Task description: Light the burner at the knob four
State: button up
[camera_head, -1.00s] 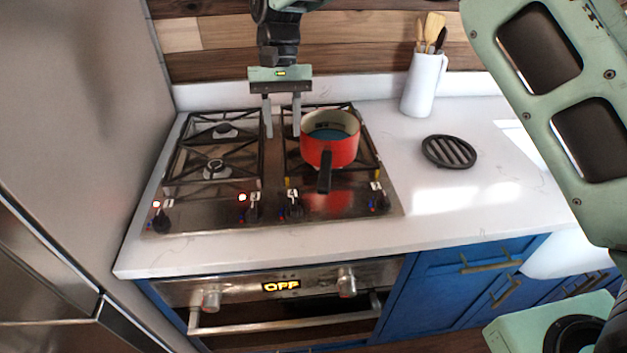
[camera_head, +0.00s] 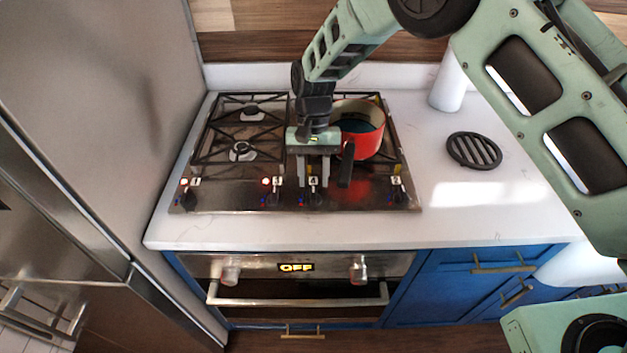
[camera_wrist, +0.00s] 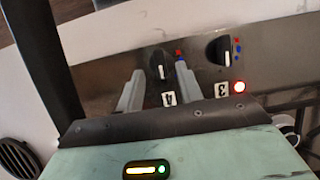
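Knob four (camera_head: 316,199) is a dark knob on the front strip of the stove (camera_head: 240,203), by a white label "4". It also shows in the wrist view (camera_wrist: 156,64), with a pale line on its face. My gripper (camera_head: 315,183) is open and empty, pointing down just above and behind this knob. In the wrist view the fingertips (camera_wrist: 159,73) appear on either side of the knob; contact cannot be told. Knob three (camera_head: 273,200) is close on the left, with a glowing red light beside its label. No glowing light shows by label 4.
A red pot (camera_head: 369,143) stands on the right burners, its dark handle (camera_head: 346,165) reaching forward close to my gripper. Knob one (camera_head: 189,200), also with a red light, and knob two (camera_head: 400,197) are farther out. A black trivet (camera_head: 474,151) lies on the white counter (camera_head: 480,210).

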aim_at(314, 192)
jog(key=shift+p+x, duration=0.3)
jog(key=shift+x, duration=1.3)
grip_shut()
